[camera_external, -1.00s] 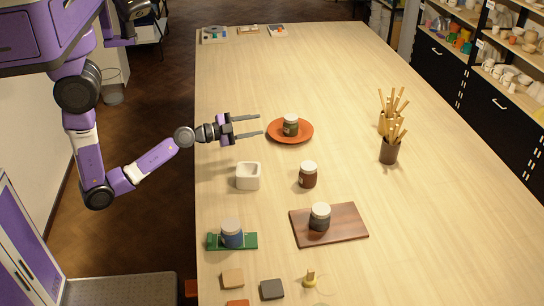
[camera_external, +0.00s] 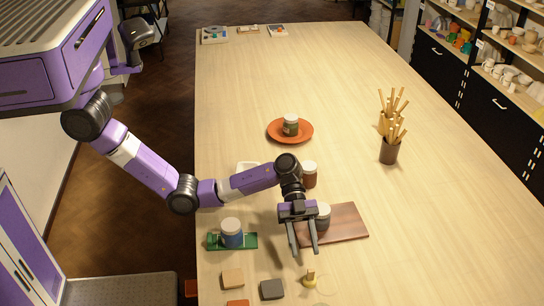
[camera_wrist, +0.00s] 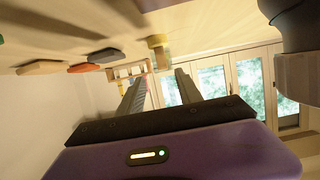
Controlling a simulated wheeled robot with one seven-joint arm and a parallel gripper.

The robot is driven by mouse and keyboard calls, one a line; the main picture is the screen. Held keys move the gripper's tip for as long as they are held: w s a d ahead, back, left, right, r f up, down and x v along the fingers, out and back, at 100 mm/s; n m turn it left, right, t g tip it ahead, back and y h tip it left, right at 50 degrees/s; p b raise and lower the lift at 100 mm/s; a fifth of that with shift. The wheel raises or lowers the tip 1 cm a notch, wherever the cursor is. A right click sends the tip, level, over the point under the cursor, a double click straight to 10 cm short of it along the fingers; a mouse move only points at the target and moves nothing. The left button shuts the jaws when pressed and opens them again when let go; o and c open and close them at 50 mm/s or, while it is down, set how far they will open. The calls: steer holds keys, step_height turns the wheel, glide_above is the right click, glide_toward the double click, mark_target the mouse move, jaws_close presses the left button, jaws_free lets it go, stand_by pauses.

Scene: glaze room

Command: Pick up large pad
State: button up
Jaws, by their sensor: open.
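Several small flat pads lie at the near end of the table: a tan pad (camera_external: 233,278), a dark grey pad (camera_external: 272,289) and an orange pad (camera_external: 238,303), cut by the frame edge. I cannot tell surely which is the large one. In the wrist view the tan pad (camera_wrist: 42,67), orange pad (camera_wrist: 83,68) and dark pad (camera_wrist: 104,54) show at upper left. My gripper (camera_external: 304,250) is open and empty, behind and right of the dark pad, its fingers pointing toward the near end. Its fingers also show in the wrist view (camera_wrist: 160,76).
A dark jar (camera_external: 323,217) on a brown board (camera_external: 350,222) stands close beside my gripper. A blue jar (camera_external: 232,235) sits on a green base (camera_external: 250,242) at left. A small yellow knobbed piece (camera_external: 310,280) stands near the fingertips. A brown jar (camera_external: 310,178) is behind my wrist.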

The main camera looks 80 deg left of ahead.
mark_target(311, 269)
steer(key=x, duration=0.2)
steer(key=p+x, duration=0.1)
steer(key=x, duration=0.2)
steer(key=p+x, duration=0.1)
steer(key=x, duration=0.1)
steer(key=shift+w+d+f, duration=0.1)
steer(key=shift+w+f, duration=0.1)
steer(key=shift+w, duration=0.1)
steer(key=shift+c, duration=0.4)
jaws_close()
